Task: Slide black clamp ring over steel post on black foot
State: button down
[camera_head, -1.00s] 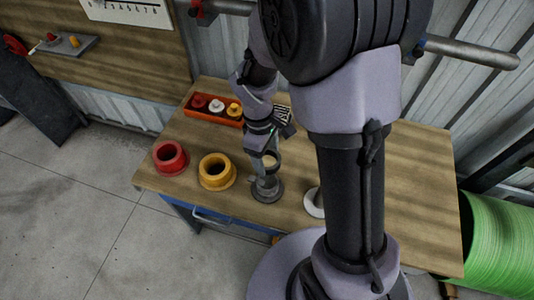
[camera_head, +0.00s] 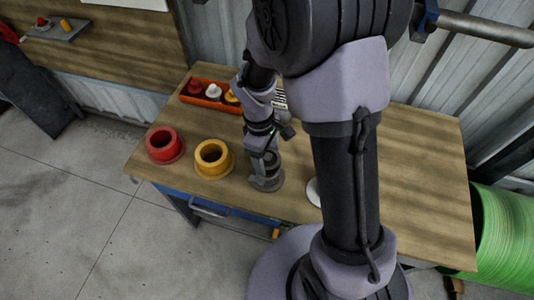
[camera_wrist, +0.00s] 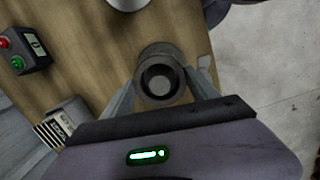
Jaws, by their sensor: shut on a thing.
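My gripper (camera_head: 266,157) is shut on the dark clamp ring (camera_wrist: 146,62), with one finger on each side of it in the wrist view. The ring is directly over the dark round foot (camera_head: 267,185), near the table's front edge. A grey round shape (camera_wrist: 159,80) shows inside the ring's opening, seemingly the steel post's top. In the head view the fingers and ring cover much of the post, so I cannot tell how far down around it the ring sits.
A yellow flanged ring (camera_head: 213,160) stands just left of the foot, and a red one (camera_head: 164,146) farther left. An orange tray (camera_head: 209,97) with small parts lies behind. A white round base (camera_head: 313,192) is to the right, partly behind my arm. The table's right side is clear.

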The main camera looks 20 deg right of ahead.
jog(key=shift+f, duration=0.3)
jog(key=shift+c, duration=0.8)
grip_release()
notch_tip(320, 180, up, 17)
jog(key=w+a+p, duration=0.1)
jog(key=p, duration=0.5)
jog(key=shift+w+a+r+p, duration=0.2)
jog(key=shift+a+p, duration=0.1)
jog(key=shift+p, duration=0.1)
